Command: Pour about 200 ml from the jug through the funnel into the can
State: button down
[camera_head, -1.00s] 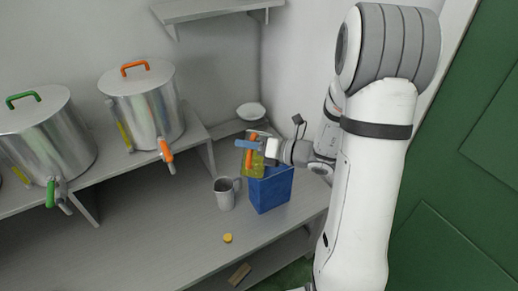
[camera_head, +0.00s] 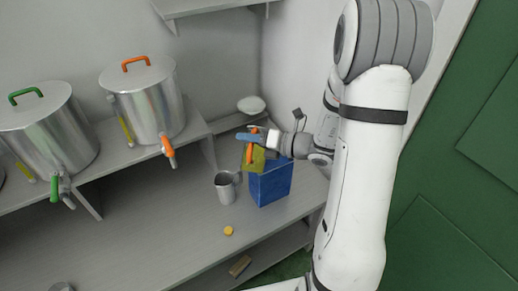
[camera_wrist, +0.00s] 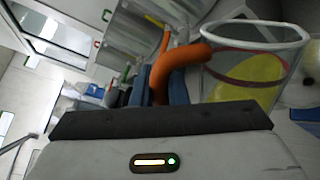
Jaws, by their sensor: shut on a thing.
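The clear jug (camera_wrist: 255,65) has an orange handle (camera_wrist: 172,68), a red band and yellow-green oil inside. My gripper (camera_head: 250,138), with blue fingers, is shut on the handle and holds the jug above the bench. In the head view the yellow-green jug (camera_head: 253,160) appears tilted, beside and partly over the top of the blue can (camera_head: 271,186). The can stands upright at the bench's right end. I cannot make out the funnel or the can's opening. Whether oil is flowing out cannot be told.
Steel vats (camera_head: 145,105) with taps stand on a raised shelf at left. A white bowl (camera_head: 250,104) is behind. The bench's middle is clear.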

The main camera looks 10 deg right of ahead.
jog(key=shift+w+d+m+p, duration=0.25)
jog(key=shift+w+m+p, duration=0.15)
jog(key=shift+m+p, duration=0.4)
dwell(2.1)
